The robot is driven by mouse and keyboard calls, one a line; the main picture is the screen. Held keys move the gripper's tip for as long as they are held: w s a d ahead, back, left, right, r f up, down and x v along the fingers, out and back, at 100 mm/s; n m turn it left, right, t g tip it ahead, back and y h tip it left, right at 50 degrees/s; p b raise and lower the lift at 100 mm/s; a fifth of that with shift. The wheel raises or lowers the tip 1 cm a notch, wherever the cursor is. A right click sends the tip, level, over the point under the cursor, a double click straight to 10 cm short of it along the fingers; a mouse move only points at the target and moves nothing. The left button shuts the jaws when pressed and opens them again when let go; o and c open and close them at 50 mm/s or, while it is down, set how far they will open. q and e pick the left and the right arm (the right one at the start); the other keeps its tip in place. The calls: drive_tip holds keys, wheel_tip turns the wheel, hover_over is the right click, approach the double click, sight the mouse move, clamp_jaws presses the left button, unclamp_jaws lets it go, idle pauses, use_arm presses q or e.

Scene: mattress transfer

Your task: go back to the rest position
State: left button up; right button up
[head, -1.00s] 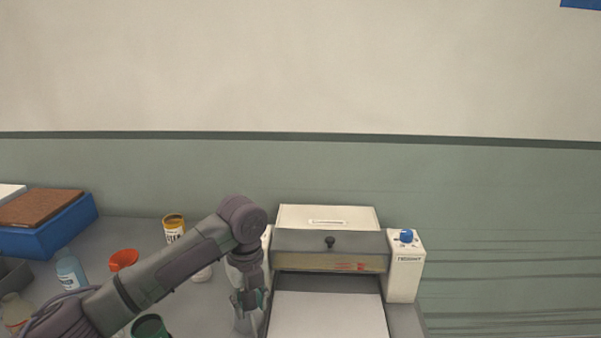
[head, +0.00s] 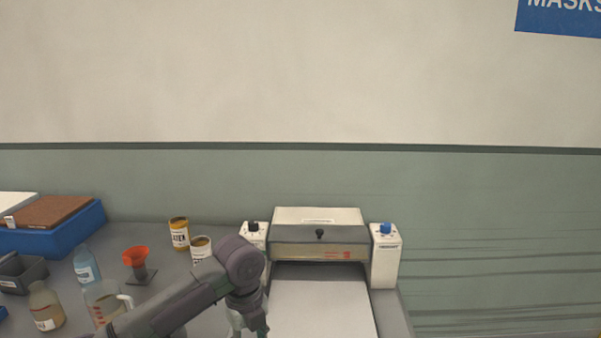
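My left arm comes in from the lower left, its elbow bent in front of the white machine. My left gripper (head: 247,322) hangs down at the left edge of the machine's white bed, near the bottom of the picture. Its fingers are small and partly cut off, so I cannot tell whether it is open or shut. No held object can be made out. My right gripper is not in view.
The white machine (head: 385,265) with knobs stands against the wall. To the left are a blue crate (head: 75,237), a blue-white bottle (head: 86,264), a red funnel (head: 136,257), labelled jars (head: 179,234), an amber bottle (head: 45,308) and a measuring jug (head: 104,300).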

use_arm(q)
drive_tip(key=s+d+f+n+t+h, duration=0.1)
drive_tip(key=s+d+f+n+h, duration=0.3)
drive_tip(key=s+f+n, duration=0.85)
drive_tip(key=s+a+n+t+y, duration=0.3)
drive_tip(key=s+a+n+y, duration=0.1)
drive_tip(key=s+a+n, duration=1.2)
wheel_tip(320, 180, down, 26)
drive_tip(key=s+d+f+m+g, duration=0.1)
drive_tip(key=s+m+g, duration=0.1)
drive_tip(key=s+a+f+g, duration=0.1)
drive_tip(key=s+a+f, duration=0.1)
drive_tip(key=s+f, duration=1.4)
drive_tip(key=shift+s+a, duration=0.3)
drive_tip(key=shift+s, duration=0.15)
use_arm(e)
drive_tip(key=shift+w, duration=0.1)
